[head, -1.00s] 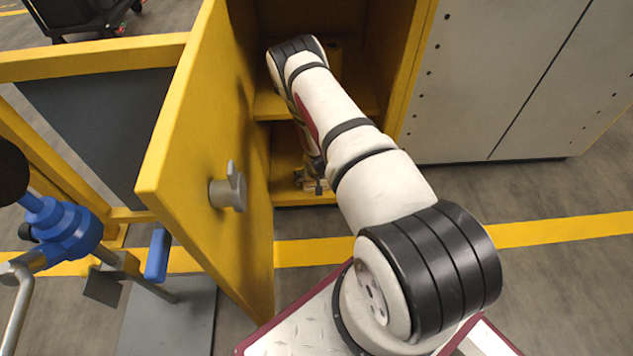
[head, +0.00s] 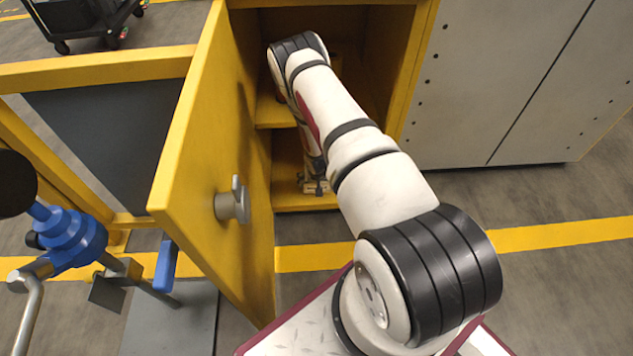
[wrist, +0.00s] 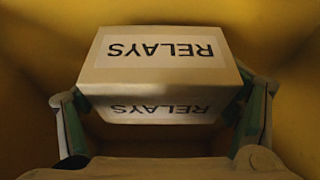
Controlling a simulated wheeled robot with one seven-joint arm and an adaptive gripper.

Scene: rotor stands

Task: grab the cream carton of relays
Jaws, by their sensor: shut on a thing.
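The cream carton of relays (wrist: 165,85) fills the upper middle of the wrist view, its RELAYS labels upside down on two faces. My gripper (wrist: 160,105) has one finger at each side of the carton and is shut on it. In the head view, my gripper (head: 316,187) shows only in part, low inside the open yellow cabinet (head: 417,70). My arm hides most of it. A small cream patch beside it may be the carton, but it is too small to tell.
The yellow cabinet door (head: 200,190) stands open to the left of my arm. A shelf (head: 275,112) crosses the cabinet above my gripper. Grey cabinets (head: 510,80) stand to the right. A stand with blue fittings (head: 75,235) is at the lower left.

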